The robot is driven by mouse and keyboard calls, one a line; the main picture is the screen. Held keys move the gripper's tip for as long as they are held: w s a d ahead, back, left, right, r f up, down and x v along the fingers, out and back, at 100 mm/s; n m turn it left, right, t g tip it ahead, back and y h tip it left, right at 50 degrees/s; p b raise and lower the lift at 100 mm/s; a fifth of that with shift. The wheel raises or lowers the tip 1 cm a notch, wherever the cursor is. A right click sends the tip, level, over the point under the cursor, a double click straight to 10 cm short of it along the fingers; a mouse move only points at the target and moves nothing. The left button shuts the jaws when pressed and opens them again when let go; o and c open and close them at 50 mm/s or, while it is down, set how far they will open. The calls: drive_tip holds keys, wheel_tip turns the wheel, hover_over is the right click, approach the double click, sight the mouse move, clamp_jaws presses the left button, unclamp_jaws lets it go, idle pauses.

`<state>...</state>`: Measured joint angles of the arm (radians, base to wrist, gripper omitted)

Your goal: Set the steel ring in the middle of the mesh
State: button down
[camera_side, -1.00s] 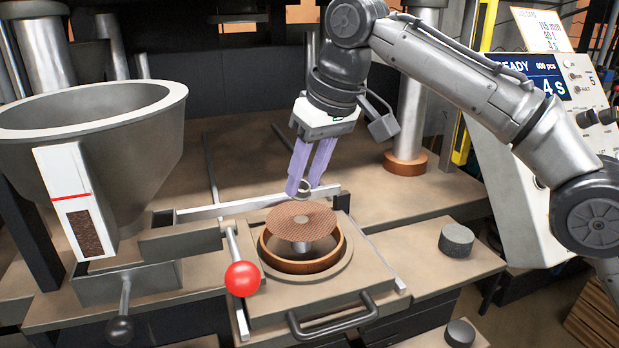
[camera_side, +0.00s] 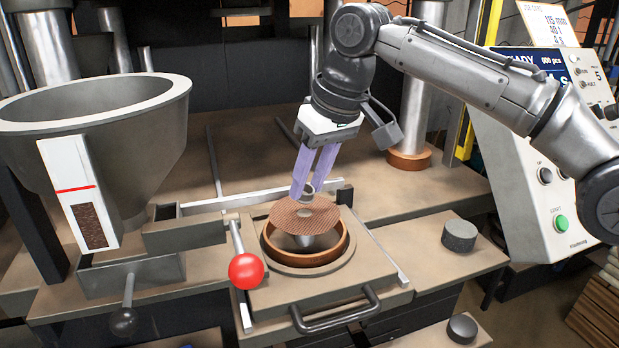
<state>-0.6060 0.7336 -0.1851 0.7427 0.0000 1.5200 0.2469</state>
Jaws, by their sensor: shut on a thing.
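The mesh (camera_side: 318,216) is a round reddish-brown disc with a pale centre. It sits over the copper-coloured round mould (camera_side: 300,262), above a grey central post (camera_side: 304,240). My gripper (camera_side: 306,187) has purple fingers and points down just above the far part of the mesh. It is shut on the small steel ring (camera_side: 308,188), which shows between the fingertips. The ring looks slightly behind the mesh centre. I cannot tell whether it touches the mesh.
A lever with a red ball knob (camera_side: 246,271) stands left of the mould. A grey hopper (camera_side: 150,135) is at the left, a black handle (camera_side: 335,312) in front. A dark round block (camera_side: 458,236) lies to the right, before the control box (camera_side: 545,175).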

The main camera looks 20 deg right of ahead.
drive_tip(key=shift+f, duration=1)
idle(1.9)
idle(0.4)
drive_tip(key=shift+c, duration=2.4)
unclamp_jaws()
